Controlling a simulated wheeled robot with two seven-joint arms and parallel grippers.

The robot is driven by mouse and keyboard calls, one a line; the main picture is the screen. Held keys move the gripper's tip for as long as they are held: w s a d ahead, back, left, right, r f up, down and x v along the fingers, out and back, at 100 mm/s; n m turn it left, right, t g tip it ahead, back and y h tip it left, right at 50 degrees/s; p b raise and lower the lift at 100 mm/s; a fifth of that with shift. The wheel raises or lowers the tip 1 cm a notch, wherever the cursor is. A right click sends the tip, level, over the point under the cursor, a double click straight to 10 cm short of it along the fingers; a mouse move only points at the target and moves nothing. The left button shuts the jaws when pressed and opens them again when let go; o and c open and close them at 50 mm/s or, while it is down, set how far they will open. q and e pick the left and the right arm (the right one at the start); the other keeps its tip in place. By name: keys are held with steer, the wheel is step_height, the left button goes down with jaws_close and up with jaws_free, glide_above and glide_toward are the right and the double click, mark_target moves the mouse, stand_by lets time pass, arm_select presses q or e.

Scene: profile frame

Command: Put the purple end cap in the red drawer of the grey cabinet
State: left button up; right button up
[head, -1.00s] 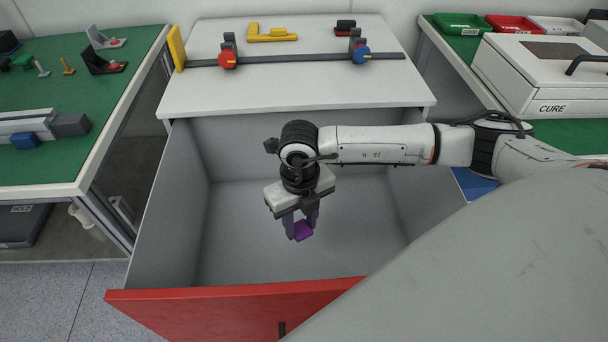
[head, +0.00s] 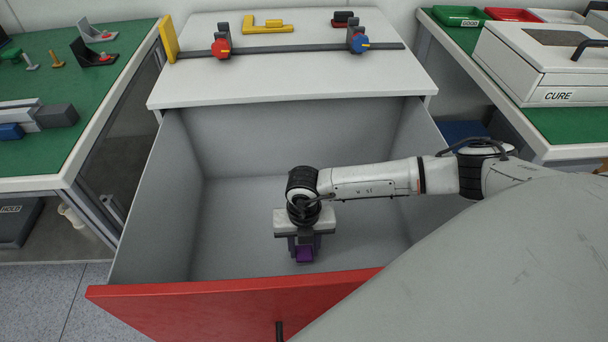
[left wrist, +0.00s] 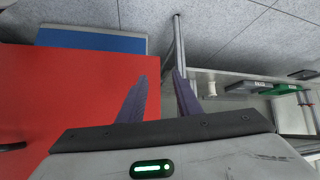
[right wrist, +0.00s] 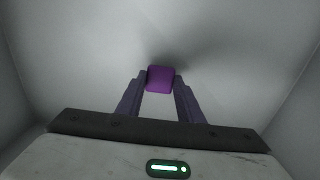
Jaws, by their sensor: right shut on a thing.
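The purple end cap (head: 304,254) is between the fingertips of my right gripper (head: 304,252), which is shut on it. The cap also shows between the fingers in the right wrist view (right wrist: 160,79), with the grey drawer floor beyond it. The red drawer (head: 230,300) of the grey cabinet (head: 290,80) is pulled out, and the cap is inside its walls. I cannot tell whether the cap touches the floor. My left gripper (left wrist: 160,95) is open and empty in the left wrist view, with the red drawer front (left wrist: 70,100) behind it.
The white cabinet top carries a rail with a red clamp (head: 221,47) and a blue clamp (head: 357,40). Green-topped benches stand at left (head: 80,130) and right (head: 560,125). A white CURE box (head: 535,75) sits on the right bench. The drawer floor around the cap is clear.

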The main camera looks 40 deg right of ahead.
mark_target(304, 252)
steer(key=shift+f, duration=0.65)
arm_select(q)
steer(key=shift+d+r, duration=0.1)
arm_select(e)
steer(key=shift+f, duration=0.15)
steer(key=o, duration=1)
steer(key=shift+o, duration=0.2)
arm_select(q)
steer(key=p, duration=0.1)
steer(key=r+p, duration=0.1)
steer(key=shift+a+p, duration=0.2)
steer(key=shift+p, duration=0.1)
arm_select(e)
step_height(304, 252, up, 12)
steer(key=shift+r, duration=0.2)
